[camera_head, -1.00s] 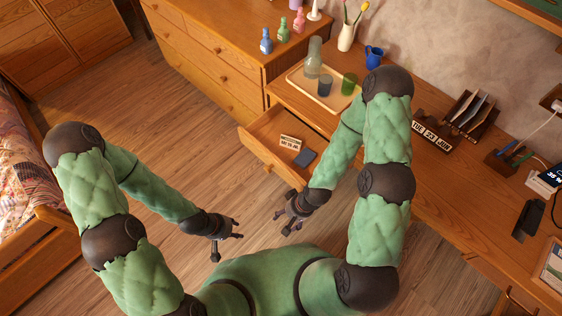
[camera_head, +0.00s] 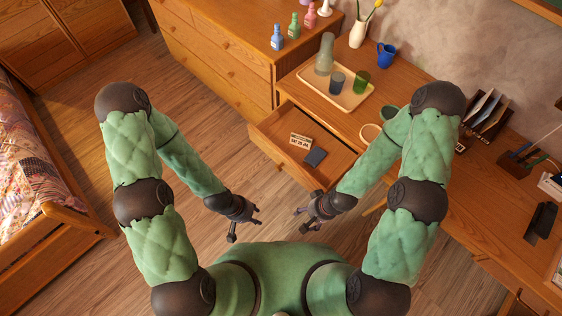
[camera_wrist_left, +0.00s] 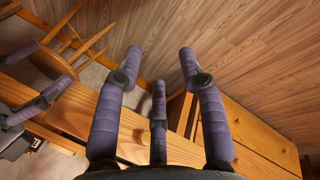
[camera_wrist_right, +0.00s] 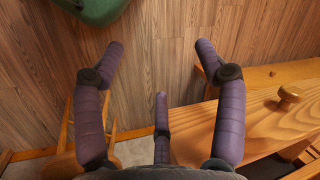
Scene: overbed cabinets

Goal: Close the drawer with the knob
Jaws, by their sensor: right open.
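The wooden drawer (camera_head: 287,122) stands pulled out from the desk in the head view, with a pale card (camera_head: 300,141) and a dark flat item (camera_head: 315,157) inside. A round wooden knob (camera_wrist_right: 289,94) shows on a wooden front at the right of the right wrist view. My right gripper (camera_head: 298,218) is open and empty, just in front of the drawer's near corner; its fingers (camera_wrist_right: 158,60) are spread beside the front, apart from the knob. My left gripper (camera_head: 257,214) is open and empty, left of the right one, over the floor; its fingers (camera_wrist_left: 159,65) are spread.
The desk (camera_head: 420,190) holds a tray (camera_head: 352,98) with glassware, and a blue mug (camera_head: 386,55). A dresser (camera_head: 225,60) with bottles stands left of it. A bed (camera_head: 40,170) is at the left. Open wooden floor (camera_head: 150,70) lies between bed and dresser.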

